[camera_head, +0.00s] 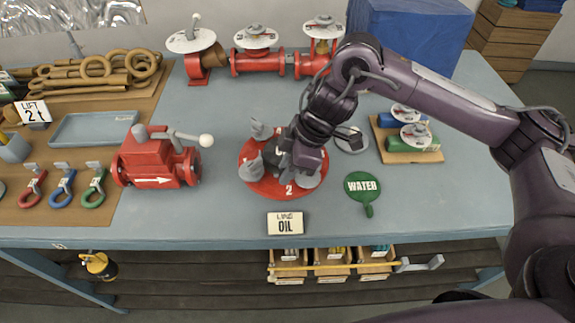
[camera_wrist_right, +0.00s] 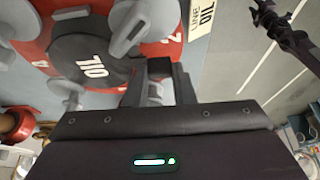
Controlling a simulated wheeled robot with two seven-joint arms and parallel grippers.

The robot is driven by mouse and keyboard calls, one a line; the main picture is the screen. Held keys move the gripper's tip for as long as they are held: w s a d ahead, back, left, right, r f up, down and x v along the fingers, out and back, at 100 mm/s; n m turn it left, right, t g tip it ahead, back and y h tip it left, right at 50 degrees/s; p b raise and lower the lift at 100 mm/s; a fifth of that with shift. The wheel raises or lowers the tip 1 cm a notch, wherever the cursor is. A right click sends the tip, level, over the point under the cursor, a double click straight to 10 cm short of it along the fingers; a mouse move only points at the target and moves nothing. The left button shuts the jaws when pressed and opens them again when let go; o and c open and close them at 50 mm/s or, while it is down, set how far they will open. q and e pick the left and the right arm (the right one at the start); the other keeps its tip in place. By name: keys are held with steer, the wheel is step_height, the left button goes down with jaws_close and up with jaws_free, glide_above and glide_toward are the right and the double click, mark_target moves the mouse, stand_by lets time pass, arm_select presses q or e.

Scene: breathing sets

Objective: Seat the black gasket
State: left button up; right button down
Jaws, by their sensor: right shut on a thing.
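The red flange (camera_head: 262,186) lies on the table, with white numbers and grey lugs (camera_head: 262,130) around its rim. My right gripper (camera_head: 292,165) points down over it and hides much of its middle. In the right wrist view the black gasket (camera_wrist_right: 82,52), marked OIL, is over the red flange (camera_wrist_right: 30,72), among the grey lugs (camera_wrist_right: 145,22). The right gripper (camera_wrist_right: 150,88) is shut at the gasket's edge, where its tab is mostly hidden by the fingers. I cannot tell whether the gasket lies flat. My left gripper is out of view.
A "LINE OIL" sign (camera_head: 285,223) stands in front of the flange. A green WATER gasket (camera_head: 362,187) lies to the right. A red valve (camera_head: 158,162) stands to the left. Red pipe pieces (camera_head: 257,62) stand behind. The tabletop between valve and flange is clear.

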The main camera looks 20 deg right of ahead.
steer(key=shift+p, duration=0.4)
stand_by(0.5)
steer(key=shift+f+b, duration=0.65)
steer(key=shift+f, duration=0.45)
steer(key=c, duration=1.1)
jaws_free()
steer(key=shift+c, duration=0.2)
steer(key=shift+d+r, duration=0.2)
steer(key=shift+r, duration=0.25)
steer(key=v, duration=0.6)
steer(key=shift+s+d+r, duration=0.15)
steer(key=shift+r, duration=0.2)
steer(key=shift+f, duration=0.1)
